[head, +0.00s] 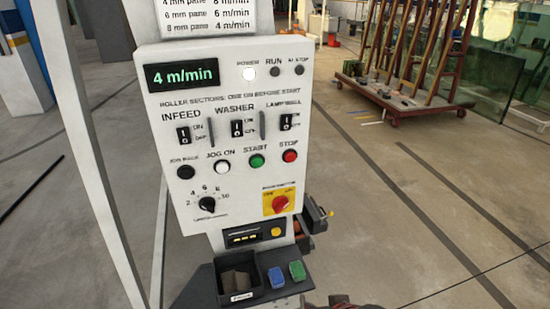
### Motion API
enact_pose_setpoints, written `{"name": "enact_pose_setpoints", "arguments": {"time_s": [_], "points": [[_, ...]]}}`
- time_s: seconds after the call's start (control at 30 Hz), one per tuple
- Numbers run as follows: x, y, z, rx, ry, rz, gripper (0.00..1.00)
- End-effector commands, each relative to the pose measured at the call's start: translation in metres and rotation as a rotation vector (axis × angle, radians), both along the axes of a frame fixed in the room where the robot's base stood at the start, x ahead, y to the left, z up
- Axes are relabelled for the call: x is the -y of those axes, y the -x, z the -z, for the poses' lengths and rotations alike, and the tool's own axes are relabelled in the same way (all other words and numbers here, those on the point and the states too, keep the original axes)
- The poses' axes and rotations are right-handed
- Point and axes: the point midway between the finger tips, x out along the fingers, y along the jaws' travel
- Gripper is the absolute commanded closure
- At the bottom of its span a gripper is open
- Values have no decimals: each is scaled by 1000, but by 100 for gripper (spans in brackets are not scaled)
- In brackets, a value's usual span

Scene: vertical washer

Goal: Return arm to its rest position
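My gripper cannot be made out in the head view. A dark and reddish shape (335,301) is cut off by the bottom edge, and I cannot tell what it is. The white washer control panel (225,140) stands upright in the middle. Its display (182,75) reads 4 m/min. The power lamp (249,73) is bright white; the run lamp (274,71) and the lamp beside it are dark. Below are three rocker switches, a green start button (257,161), a red stop button (290,156), a black speed knob (207,204) and a red knob on a yellow plate (280,203).
Below the panel, a dark shelf holds an open black bin (238,280), a blue block (276,277) and a green block (297,271). A white post (88,150) stands at left. A wheeled rack (400,97) stands at the back right. The floor at right is mostly clear.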

Motion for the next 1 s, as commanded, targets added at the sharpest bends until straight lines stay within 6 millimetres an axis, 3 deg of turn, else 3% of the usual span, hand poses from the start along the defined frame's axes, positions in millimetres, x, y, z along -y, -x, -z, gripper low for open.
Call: {"name": "enact_pose_setpoints", "arguments": {"time_s": [0.3, 0.4, 0.57, 1.0], "points": [[48, 62, -76, -178, 116, -39, 73], [59, 69, -104, -165, 117, -4, 73], [74, 60, -143, -71, 106, 59, 73], [82, 59, -147, -61, 104, 91, 73]]}}
